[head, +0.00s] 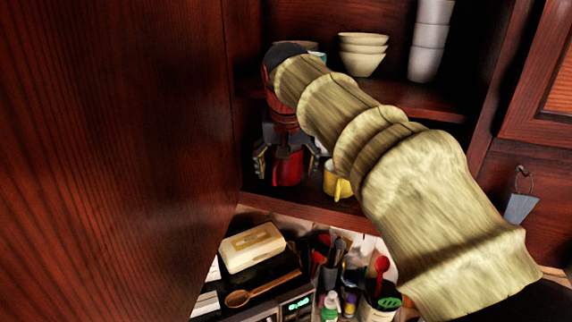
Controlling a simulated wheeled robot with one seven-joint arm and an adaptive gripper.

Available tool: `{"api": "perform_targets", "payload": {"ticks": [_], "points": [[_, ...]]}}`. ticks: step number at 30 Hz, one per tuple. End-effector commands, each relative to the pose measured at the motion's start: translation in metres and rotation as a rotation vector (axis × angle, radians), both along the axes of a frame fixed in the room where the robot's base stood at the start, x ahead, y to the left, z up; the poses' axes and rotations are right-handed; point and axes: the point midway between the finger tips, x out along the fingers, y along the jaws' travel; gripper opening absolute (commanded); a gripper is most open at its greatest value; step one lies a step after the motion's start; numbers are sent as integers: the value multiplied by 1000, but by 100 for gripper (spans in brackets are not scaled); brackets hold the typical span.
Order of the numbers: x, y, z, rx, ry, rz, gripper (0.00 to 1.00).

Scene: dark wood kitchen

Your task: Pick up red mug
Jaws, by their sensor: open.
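The red mug (288,171) stands on the lower shelf of the open cabinet, toward the left side. My gripper (287,170) points down from above with one finger on each side of the mug. The fingers are open, and I cannot tell whether either touches the mug. The top of the mug is partly hidden by my gripper's body. A yellow mug (337,184) stands just to the right of the gripper on the same shelf, partly behind my arm.
A stack of bowls (362,54) and stacked white cups (430,40) stand on the upper shelf. A cabinet panel (120,130) rises close on the left. Below are a butter-coloured box (252,247), a wooden spoon (262,289) and several utensils and bottles. My arm hides the shelf's right part.

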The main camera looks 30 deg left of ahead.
Motion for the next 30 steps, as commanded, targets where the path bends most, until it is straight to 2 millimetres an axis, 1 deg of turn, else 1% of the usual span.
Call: {"api": "perform_targets", "payload": {"ticks": [1, 2, 3, 6, 9, 17, 30], "points": [[8, 3, 1, -1, 2, -1, 79], [12, 5, 1, -1, 1, -2, 79], [13, 6, -6, -2, 2, 0, 79], [17, 8, -19, -2, 1, 0, 79], [19, 9, -26, 0, 1, 0, 79], [19, 9, -28, 1, 0, 0, 79], [19, 9, -28, 0, 0, 0, 54]]}}
